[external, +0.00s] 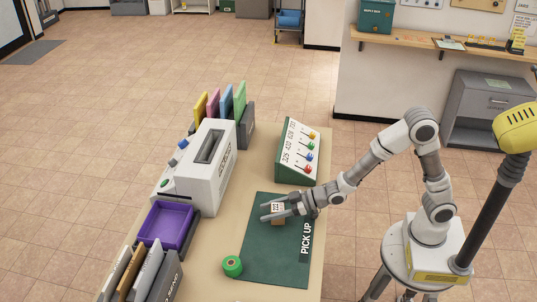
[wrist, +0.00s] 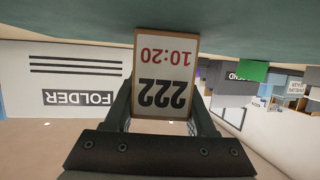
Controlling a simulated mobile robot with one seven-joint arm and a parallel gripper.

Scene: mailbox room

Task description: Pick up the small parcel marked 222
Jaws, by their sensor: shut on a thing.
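The small parcel (external: 278,208) is a brown box with a white label, at the green PICK UP mat (external: 262,262) in the external view. In the wrist view the parcel (wrist: 163,75) shows its label upside down, reading 222 and 10:20. My gripper (external: 269,211) reaches in from the right, low at the mat, with one finger on each side of the parcel. In the wrist view my gripper (wrist: 160,110) is shut on the parcel. I cannot tell whether the parcel touches the mat.
A green roll (external: 232,266) stands at the mat's left edge. A sloped panel with coloured knobs (external: 298,150) stands behind the mat. A white machine (external: 205,165) and a purple tray (external: 165,226) are to the left. The mat's front part is clear.

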